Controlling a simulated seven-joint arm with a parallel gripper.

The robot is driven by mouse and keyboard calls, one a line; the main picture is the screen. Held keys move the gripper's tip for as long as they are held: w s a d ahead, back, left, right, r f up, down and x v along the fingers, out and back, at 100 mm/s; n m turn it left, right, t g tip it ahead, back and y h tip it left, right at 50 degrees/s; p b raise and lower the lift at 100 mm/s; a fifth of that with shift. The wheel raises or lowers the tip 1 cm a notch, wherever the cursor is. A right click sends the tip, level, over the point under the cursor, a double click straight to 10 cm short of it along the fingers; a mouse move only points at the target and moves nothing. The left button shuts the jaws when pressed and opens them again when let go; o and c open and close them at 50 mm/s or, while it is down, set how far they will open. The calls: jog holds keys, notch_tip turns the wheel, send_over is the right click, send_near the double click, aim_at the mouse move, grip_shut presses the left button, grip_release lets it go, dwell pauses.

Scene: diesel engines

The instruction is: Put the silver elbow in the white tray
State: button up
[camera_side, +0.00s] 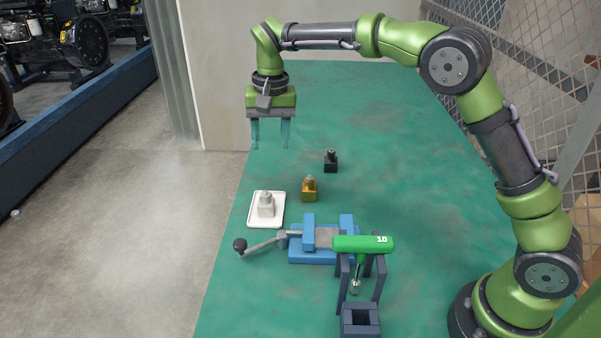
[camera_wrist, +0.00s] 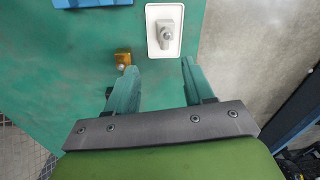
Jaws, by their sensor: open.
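The silver elbow (camera_side: 266,205) sits on the white tray (camera_side: 252,220), near the left edge of the green table. In the wrist view the elbow (camera_wrist: 166,34) is also within the rim of the tray (camera_wrist: 152,50), ahead of my fingers. My gripper (camera_side: 270,148) is open and empty, raised above the far left part of the table. It is apart from the elbow and the tray. In the wrist view both fingers of my gripper (camera_wrist: 155,75) are spread with nothing between them.
A gold fitting (camera_side: 309,189) stands right of the tray and a black fitting (camera_side: 331,162) behind it. A blue vise (camera_side: 320,240) with a handle lies in front. A green-handled tool (camera_side: 364,244) hangs in a dark stand (camera_side: 360,318). The far table is clear.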

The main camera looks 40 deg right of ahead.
jog(key=s+d+r+n+t+y, duration=0.1)
jog(key=s+d+r+t, duration=0.2)
jog(key=s, duration=0.7)
jog(key=s+d+r+n+t+y, duration=0.1)
jog(key=s+d+r, duration=0.1)
jog(key=s+r, duration=0.6)
jog(key=s+d+f+n+t, duration=0.1)
jog(key=s+f+t, duration=0.1)
jog(key=s+f, duration=0.4)
jog(key=shift+s+d+f+t, duration=0.2)
jog(key=shift+s+f+t, duration=0.1)
jog(key=shift+s, duration=1.65)
